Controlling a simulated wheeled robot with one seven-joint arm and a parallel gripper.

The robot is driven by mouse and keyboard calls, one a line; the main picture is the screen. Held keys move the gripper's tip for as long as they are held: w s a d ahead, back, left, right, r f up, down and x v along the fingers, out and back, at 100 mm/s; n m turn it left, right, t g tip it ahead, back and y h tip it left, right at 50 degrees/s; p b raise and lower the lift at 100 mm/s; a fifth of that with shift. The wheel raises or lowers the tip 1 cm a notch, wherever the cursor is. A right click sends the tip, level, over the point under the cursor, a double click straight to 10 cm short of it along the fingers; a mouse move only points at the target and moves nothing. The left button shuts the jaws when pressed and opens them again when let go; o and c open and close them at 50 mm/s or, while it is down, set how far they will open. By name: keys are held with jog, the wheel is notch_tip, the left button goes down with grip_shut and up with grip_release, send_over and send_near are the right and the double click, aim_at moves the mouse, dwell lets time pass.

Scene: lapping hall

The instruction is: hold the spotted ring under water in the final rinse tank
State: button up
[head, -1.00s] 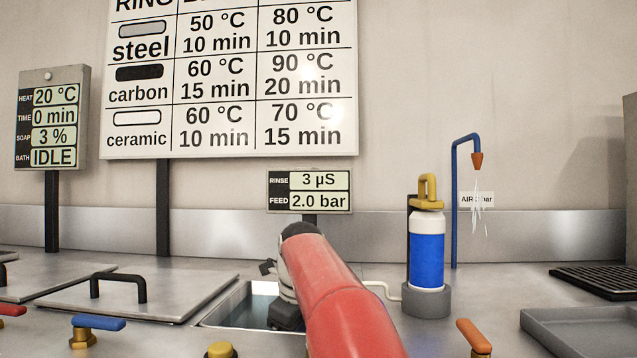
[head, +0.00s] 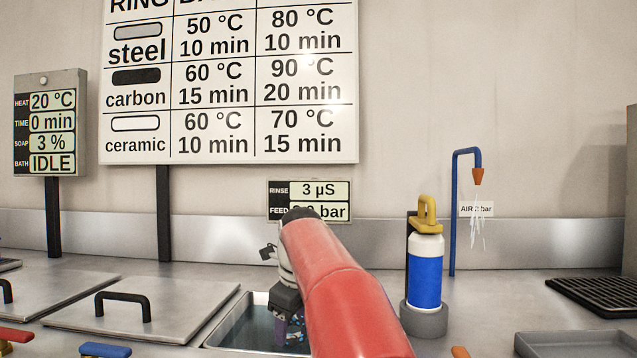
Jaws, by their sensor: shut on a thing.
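The open rinse tank (head: 228,322) is set in the bench below the RINSE/FEED display (head: 279,189), with dark bluish water in it. My gripper (head: 291,330) points down into the tank opening, partly hidden by my red arm link. It is shut, with its fingers low in the tank. The spotted ring cannot be made out clearly at the fingertips. I cannot tell how deep the fingers are in the water.
Lidded tanks with black handles (head: 122,297) lie to the left. A blue bottle with a yellow top (head: 425,270) stands right of the tank. Farther right are a blue air pipe (head: 454,210), a black rack (head: 598,293) and a grey tray (head: 570,343). Coloured valve handles (head: 104,350) line the front.

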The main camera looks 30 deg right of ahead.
notch_tip(320, 180, up, 8)
jog(key=p, duration=0.6)
dwell(1.0)
